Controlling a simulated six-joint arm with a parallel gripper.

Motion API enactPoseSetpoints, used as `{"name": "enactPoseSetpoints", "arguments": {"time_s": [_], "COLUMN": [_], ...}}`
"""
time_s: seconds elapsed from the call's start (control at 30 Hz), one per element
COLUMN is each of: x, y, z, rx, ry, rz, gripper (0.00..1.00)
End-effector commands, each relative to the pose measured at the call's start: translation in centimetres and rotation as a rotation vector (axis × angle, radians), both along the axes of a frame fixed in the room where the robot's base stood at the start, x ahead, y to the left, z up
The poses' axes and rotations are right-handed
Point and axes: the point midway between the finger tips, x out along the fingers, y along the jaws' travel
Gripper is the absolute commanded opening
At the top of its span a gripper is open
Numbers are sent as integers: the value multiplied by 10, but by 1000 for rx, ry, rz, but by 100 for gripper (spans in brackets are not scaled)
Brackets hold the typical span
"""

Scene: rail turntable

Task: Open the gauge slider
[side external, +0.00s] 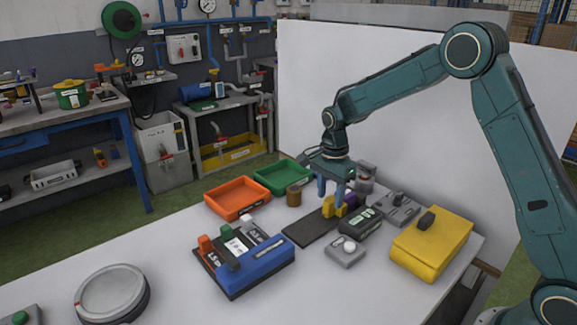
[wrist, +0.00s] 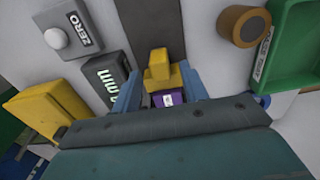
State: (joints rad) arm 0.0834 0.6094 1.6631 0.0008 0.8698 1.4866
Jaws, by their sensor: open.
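A yellow stepped block (side external: 333,207) sits at the far end of a dark flat rail (side external: 305,231); it seems to be the gauge slider. A purple block (side external: 351,199) with a small white label is right behind it. My gripper (side external: 331,190) points down over this end of the rail with its blue fingers apart. In the wrist view, the yellow block (wrist: 158,68) and the purple block (wrist: 168,99) lie between the open fingers (wrist: 160,88). I cannot tell whether the fingers touch either. A dark display unit (side external: 360,222) marked "mm" stands beside the rail.
A grey box with a white button (side external: 346,250), labelled ZERO, is in front of the display. A brown cylinder (side external: 294,196), orange tray (side external: 237,199) and green tray (side external: 282,176) stand left of my gripper. A yellow case (side external: 431,247) is at right, a blue block set (side external: 242,262) at front left.

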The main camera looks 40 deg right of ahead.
Motion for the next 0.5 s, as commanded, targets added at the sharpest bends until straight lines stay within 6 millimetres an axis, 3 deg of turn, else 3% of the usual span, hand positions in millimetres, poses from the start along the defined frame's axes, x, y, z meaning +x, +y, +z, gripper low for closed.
{"name": "enactPoseSetpoints", "arguments": {"time_s": [0.2, 0.5], "x": [0, 0], "y": [0, 0], "z": [-22, -30], "rx": [0, 0], "ry": [1, 0], "rz": [0, 0], "gripper": [44, 44]}}
